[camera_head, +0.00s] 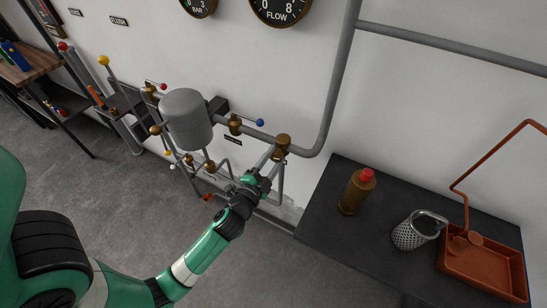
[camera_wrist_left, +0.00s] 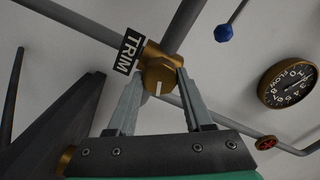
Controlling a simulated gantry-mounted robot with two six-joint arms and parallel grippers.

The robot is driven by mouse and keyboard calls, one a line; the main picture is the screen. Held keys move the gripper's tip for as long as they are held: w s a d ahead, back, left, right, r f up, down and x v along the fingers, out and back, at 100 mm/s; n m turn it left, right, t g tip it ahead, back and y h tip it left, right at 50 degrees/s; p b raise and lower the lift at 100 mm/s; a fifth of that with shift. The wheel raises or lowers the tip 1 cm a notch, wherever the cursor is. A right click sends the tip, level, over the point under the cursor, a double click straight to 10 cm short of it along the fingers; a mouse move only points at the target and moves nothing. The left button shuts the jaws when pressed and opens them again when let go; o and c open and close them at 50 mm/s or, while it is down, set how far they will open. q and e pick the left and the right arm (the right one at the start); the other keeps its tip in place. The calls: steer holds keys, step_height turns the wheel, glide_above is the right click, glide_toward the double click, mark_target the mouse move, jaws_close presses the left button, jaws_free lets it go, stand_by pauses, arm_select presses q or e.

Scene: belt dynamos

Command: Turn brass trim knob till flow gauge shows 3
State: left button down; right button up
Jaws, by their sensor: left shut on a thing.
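The brass trim knob (camera_head: 283,141) is on the grey pipe on the wall, and in the left wrist view (camera_wrist_left: 159,73) it carries a white mark beside a black TRIM label (camera_wrist_left: 127,50). My left gripper (camera_head: 274,160) is shut on the knob, with one finger on each side of it. The flow gauge (camera_head: 281,10) is cut off by the top edge of the head view. It shows whole but small and tilted in the left wrist view (camera_wrist_left: 288,84), where I cannot tell the needle's reading. My right gripper is in neither view.
A grey tank (camera_head: 187,119) and several levers with coloured balls stand left of the knob. The floor is open.

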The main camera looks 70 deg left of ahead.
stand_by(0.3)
arm_select(q)
steer(key=shift+c, duration=1.5)
jaws_free()
steer(key=b+v, duration=0.3)
steer(key=v, duration=0.8)
steer(key=shift+s+d, duration=0.2)
steer(key=shift+s, duration=0.1)
steer(key=shift+r, duration=0.1)
